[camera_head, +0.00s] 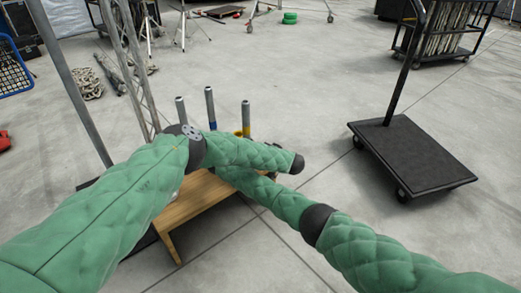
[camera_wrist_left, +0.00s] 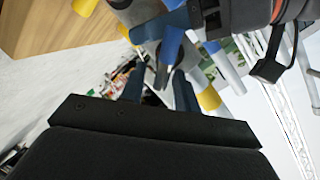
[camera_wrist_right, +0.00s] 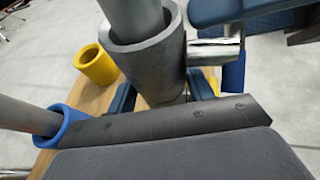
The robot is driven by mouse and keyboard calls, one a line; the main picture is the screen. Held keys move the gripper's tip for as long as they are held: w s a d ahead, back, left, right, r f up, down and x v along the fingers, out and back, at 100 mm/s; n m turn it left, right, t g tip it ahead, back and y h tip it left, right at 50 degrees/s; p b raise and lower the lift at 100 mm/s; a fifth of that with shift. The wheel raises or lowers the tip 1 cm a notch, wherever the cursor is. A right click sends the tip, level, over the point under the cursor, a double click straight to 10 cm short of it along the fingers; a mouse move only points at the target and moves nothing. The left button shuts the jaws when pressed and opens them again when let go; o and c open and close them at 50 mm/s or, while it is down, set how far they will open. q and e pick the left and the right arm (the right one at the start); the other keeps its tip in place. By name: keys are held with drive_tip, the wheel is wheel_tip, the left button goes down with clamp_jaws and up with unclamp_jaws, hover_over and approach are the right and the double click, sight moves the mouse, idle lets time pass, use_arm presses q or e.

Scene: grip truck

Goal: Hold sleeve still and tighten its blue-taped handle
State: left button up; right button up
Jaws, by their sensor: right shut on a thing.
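In the right wrist view, a thick grey sleeve (camera_wrist_right: 150,60) surrounds a grey tube. The dark blue fingers of my right gripper (camera_wrist_right: 155,98) are closed around the sleeve. A short metal handle (camera_wrist_right: 212,52) with blue tape (camera_wrist_right: 233,72) is beside the sleeve, close to a dark blue finger of my left gripper (camera_wrist_right: 228,8). In the left wrist view, the fingers of my left gripper (camera_wrist_left: 158,95) are apart, with a gap between them. The bright blue tape (camera_wrist_left: 170,46) shows just beyond them. In the head view my arms hide both grippers.
A low wooden table (camera_head: 190,205) stands under my arms. A blue ring (camera_wrist_right: 62,125) around another tube and a yellow ring (camera_wrist_right: 97,65) are near the sleeve. A black cart (camera_head: 410,155) stands at right, a truss (camera_head: 132,60) at left. Open floor lies between.

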use_arm(q)
clamp_jaws()
drive_tip(key=shift+w+d+f+m+y, duration=0.1)
drive_tip(key=shift+m+y, duration=0.05)
drive_tip(key=shift+m, duration=0.4)
drive_tip(key=shift+d+f+m+y, duration=0.1)
drive_tip(key=shift+m+y, duration=0.05)
drive_tip(key=shift+m, duration=0.4)
drive_tip(key=shift+f+m+g+y, duration=0.4)
drive_tip(key=shift+m+g, duration=0.1)
drive_tip(key=shift+m, duration=0.5)
unclamp_jaws()
drive_tip(key=shift+r, duration=0.1)
drive_tip(key=v, duration=1.2)
